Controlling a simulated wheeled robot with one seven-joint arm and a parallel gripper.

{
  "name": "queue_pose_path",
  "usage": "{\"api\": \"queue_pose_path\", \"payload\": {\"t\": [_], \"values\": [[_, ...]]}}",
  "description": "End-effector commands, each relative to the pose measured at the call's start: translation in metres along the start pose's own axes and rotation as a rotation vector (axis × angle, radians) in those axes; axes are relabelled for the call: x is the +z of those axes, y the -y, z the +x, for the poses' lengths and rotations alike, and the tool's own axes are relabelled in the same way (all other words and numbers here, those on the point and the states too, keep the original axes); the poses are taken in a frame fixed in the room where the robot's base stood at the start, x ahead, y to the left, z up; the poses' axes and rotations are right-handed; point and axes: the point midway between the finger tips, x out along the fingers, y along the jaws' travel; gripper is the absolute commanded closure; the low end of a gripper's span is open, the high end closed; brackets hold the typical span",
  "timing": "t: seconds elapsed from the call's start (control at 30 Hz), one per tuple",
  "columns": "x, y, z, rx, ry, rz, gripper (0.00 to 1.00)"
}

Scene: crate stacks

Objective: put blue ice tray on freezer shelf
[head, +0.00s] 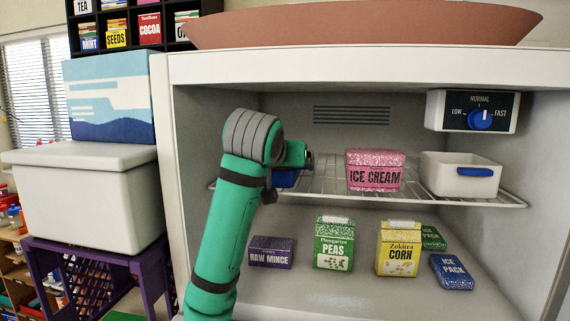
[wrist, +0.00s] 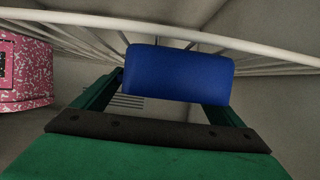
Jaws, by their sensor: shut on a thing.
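The blue ice tray (wrist: 178,73) is a plain blue block with rounded edges, held between the two fingers of my gripper (wrist: 178,88) in the wrist view. In the head view a small part of the blue tray (head: 285,179) shows beside my green arm, at the left end of the freezer shelf (head: 330,185). My arm hides the rest of it and most of my gripper. The shelf is a white wire rack, and its thick front bar (wrist: 80,20) runs across the top of the wrist view. I cannot tell whether the tray touches the wires.
A pink ice cream carton (head: 375,170) stands mid-shelf, and a white bin (head: 462,180) with a blue handle is at the right. Below are raw mince (head: 272,252), peas (head: 333,245), corn (head: 398,250) and ice packs (head: 451,271). The freezer's left wall is close to my arm.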

Motion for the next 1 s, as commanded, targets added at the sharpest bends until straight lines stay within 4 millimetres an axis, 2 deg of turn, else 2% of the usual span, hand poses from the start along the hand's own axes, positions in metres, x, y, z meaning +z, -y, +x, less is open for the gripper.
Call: {"api": "queue_pose_path", "payload": {"t": [0.03, 0.07, 0.1, 0.37, 0.47, 0.57, 0.8, 1.0], "values": [[0.002, 0.001, 0.001, 0.000, 0.000, -0.001, 0.32], [0.002, 0.001, 0.001, 0.000, 0.000, -0.001, 0.04], [0.001, 0.000, 0.001, 0.000, 0.000, 0.000, 0.00], [0.000, -0.003, 0.001, 0.004, 0.000, 0.002, 0.00], [-0.002, -0.003, -0.005, 0.004, -0.001, 0.002, 0.00], [-0.002, -0.003, -0.019, 0.004, -0.002, 0.003, 0.00], [-0.002, -0.003, -0.068, 0.003, -0.003, 0.001, 0.00], [-0.002, -0.003, -0.101, 0.003, -0.002, 0.002, 0.00]]}}
